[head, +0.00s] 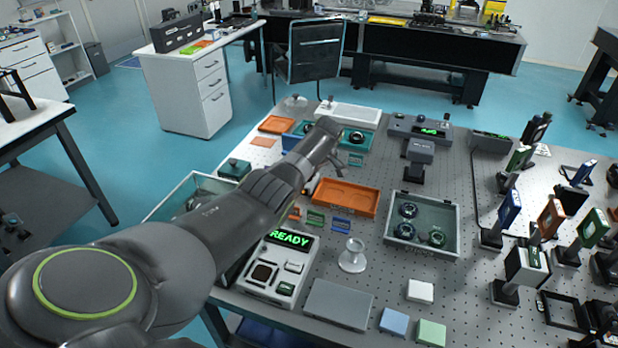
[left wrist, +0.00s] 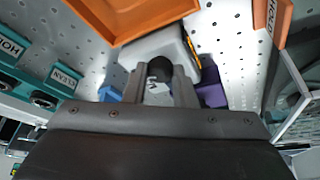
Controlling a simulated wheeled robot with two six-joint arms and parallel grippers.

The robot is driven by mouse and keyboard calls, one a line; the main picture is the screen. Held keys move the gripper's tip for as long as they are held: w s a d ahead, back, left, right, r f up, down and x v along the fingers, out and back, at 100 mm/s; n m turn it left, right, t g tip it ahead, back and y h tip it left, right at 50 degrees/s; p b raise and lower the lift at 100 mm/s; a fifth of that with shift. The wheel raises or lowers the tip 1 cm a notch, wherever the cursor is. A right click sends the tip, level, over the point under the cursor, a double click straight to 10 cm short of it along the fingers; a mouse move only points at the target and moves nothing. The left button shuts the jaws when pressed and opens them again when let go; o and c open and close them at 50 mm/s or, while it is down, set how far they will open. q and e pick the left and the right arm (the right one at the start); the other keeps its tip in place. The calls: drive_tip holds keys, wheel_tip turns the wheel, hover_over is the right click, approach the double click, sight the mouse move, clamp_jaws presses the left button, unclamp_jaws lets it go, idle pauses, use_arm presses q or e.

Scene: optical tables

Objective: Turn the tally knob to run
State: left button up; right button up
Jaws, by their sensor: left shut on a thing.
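My left gripper (left wrist: 162,85) is shut on a small dark round knob (left wrist: 160,69) in the left wrist view. The knob sits between the two fingertips, on a pale housing (left wrist: 150,46) with a yellow and black striped edge. Which way the knob points and any run mark cannot be made out. In the head view my left arm reaches from the lower left across the table and hides the knob and most of its housing; the fingertips are not clear there. My right gripper is not in view.
An orange tray (head: 345,197) lies close beside the left gripper. A box with a green READY display (head: 280,265), a grey bin of round parts (head: 422,200) and a white pedestal (head: 352,256) stand nearby. Several mounted optics crowd the right side of the perforated table (head: 455,285).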

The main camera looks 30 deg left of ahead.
use_arm(q)
drive_tip(key=n+b, duration=0.1)
drive_tip(key=b, duration=0.1)
drive_tip(key=n+g+b, duration=0.1)
drive_tip(key=n+b, duration=0.1)
drive_tip(key=shift+w+f, duration=0.15)
drive_tip(key=shift+f, duration=0.05)
drive_tip(key=shift+r+n+g+b, duration=0.2)
drive_tip(key=shift+n+g+b, duration=0.1)
drive_tip(key=shift+n+b, duration=0.7)
drive_tip(key=o, duration=0.7)
drive_tip(key=shift+r, duration=0.1)
drive_tip(key=shift+d+r, duration=0.1)
drive_tip(key=shift+r, duration=0.15)
drive_tip(key=v, duration=1.6)
drive_tip(key=shift+d+r+b, duration=0.25)
drive_tip(key=shift+r+b, duration=0.1)
drive_tip(key=shift+b, duration=0.05)
